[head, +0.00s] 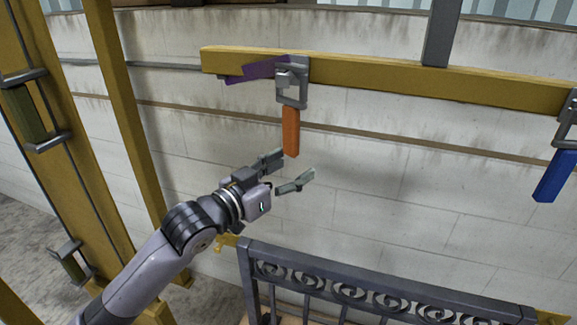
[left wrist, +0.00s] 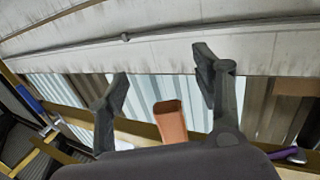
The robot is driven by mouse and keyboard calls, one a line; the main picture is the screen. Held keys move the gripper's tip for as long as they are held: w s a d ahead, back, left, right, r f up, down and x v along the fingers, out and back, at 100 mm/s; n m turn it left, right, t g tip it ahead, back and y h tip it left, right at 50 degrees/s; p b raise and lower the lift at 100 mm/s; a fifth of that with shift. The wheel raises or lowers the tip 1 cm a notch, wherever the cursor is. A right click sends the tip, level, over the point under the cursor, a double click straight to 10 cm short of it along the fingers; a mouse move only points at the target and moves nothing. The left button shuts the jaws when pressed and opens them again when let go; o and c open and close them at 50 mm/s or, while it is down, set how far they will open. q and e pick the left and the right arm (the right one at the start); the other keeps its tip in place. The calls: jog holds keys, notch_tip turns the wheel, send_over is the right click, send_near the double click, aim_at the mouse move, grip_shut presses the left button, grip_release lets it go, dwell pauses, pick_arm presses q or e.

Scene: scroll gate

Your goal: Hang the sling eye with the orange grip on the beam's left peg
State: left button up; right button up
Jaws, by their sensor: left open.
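The sling eye (head: 292,93) is a grey rectangular frame at the left part of the yellow beam (head: 420,80). A small grey peg (head: 284,79) shows inside the frame, and the eye appears to hang around it. The orange grip (head: 291,131) hangs straight down below the eye. My left gripper (head: 296,163) is open and empty, with its fingers by the lower end of the orange grip. In the left wrist view the orange grip (left wrist: 170,121) shows between the two spread fingers (left wrist: 161,64); contact cannot be told. My right gripper is not in view.
A purple piece (head: 250,71) is on the beam's left end. A blue grip (head: 554,176) hangs at the right. A dark railing (head: 380,285) stands below, and yellow posts (head: 120,120) stand at the left. The wall area between the two grips is clear.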

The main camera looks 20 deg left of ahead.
pick_arm(q)
jog(key=shift+f+b, duration=0.85)
jog(key=shift+f, duration=0.85)
jog(key=s, duration=1.1)
jog(key=shift+a+p, duration=0.45)
dwell(0.3)
